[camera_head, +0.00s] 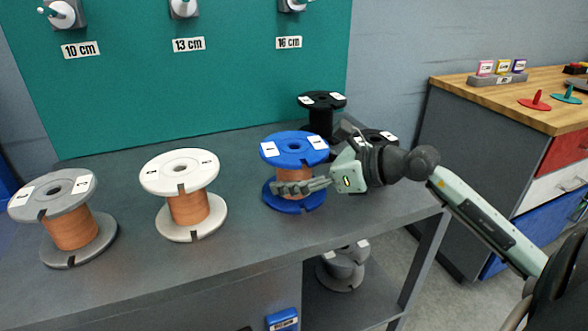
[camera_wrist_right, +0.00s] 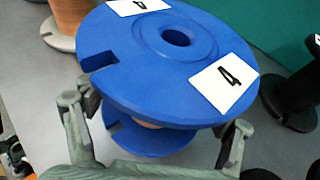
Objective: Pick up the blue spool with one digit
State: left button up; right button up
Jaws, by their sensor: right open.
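The blue spool (camera_head: 287,146) stands upright on the grey bench, with copper-coloured winding between its two flanges. In the right wrist view the blue spool (camera_wrist_right: 165,75) fills the middle, and a white label on its top flange reads a single digit, 4. My right gripper (camera_head: 303,186) reaches in from the right at the height of the winding. Its fingers (camera_wrist_right: 155,118) are open, one on each side of the spool, below the top flange. The flange hides part of the fingers and the winding, so contact cannot be told. My left gripper is not in view.
A white spool (camera_head: 180,178) and a grey spool (camera_head: 52,195) stand to the left. A black spool (camera_head: 321,99) stands behind, and another dark spool (camera_head: 380,136) is close behind my right gripper. A green board (camera_head: 130,90) backs the bench. A wooden-topped cabinet (camera_head: 500,105) stands right.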

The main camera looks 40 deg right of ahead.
jog(key=shift+c, duration=0.5)
jog(key=c, duration=1.7)
jog(key=shift+w+r, duration=0.1)
jog(key=shift+r, duration=0.05)
